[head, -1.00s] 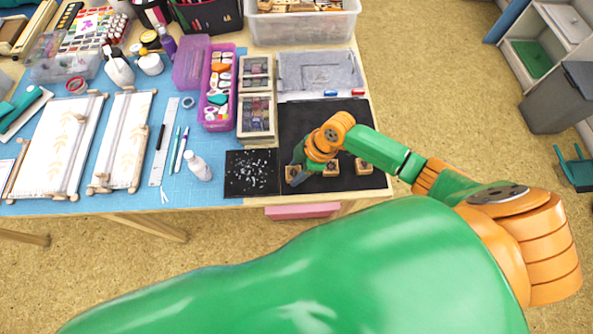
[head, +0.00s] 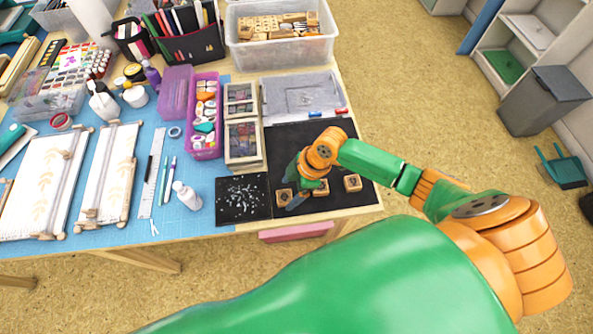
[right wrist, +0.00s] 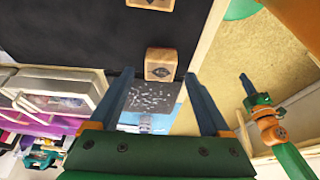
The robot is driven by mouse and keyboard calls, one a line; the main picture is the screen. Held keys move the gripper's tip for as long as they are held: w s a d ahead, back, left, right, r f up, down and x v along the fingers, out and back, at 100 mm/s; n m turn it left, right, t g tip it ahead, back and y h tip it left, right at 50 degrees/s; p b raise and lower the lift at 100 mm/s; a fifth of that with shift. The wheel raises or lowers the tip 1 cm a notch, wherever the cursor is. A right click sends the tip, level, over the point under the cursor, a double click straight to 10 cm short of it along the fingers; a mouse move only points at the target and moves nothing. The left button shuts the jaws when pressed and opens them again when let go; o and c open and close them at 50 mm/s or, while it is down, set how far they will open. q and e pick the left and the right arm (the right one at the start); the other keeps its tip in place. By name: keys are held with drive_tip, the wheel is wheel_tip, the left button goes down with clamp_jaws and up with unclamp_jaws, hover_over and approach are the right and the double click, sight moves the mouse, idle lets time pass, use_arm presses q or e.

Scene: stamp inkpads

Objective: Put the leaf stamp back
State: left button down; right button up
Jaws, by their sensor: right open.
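Three small wooden block stamps stand in a row on the near part of the black mat (head: 300,134): a left one (head: 284,198), a middle one (head: 321,188) and a right one (head: 352,183). I cannot tell which one bears the leaf. My right gripper (head: 298,198) is low over the mat, by the left and middle stamps. In the right wrist view, my right gripper (right wrist: 160,80) is open and empty, with one wooden stamp (right wrist: 161,64) just beyond and between its fingertips. Another stamp (right wrist: 150,4) is cut by the top edge.
A clear bin (head: 284,51) of wooden stamps stands at the back. Inkpad boxes (head: 243,142) and a purple case (head: 206,150) lie left of the mat. A speckled black sheet (head: 243,200) adjoins the mat. The mat's far part is clear.

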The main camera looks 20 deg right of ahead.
drive_tip(key=v, duration=0.9)
drive_tip(key=shift+r, duration=0.2)
drive_tip(key=shift+s, duration=0.15)
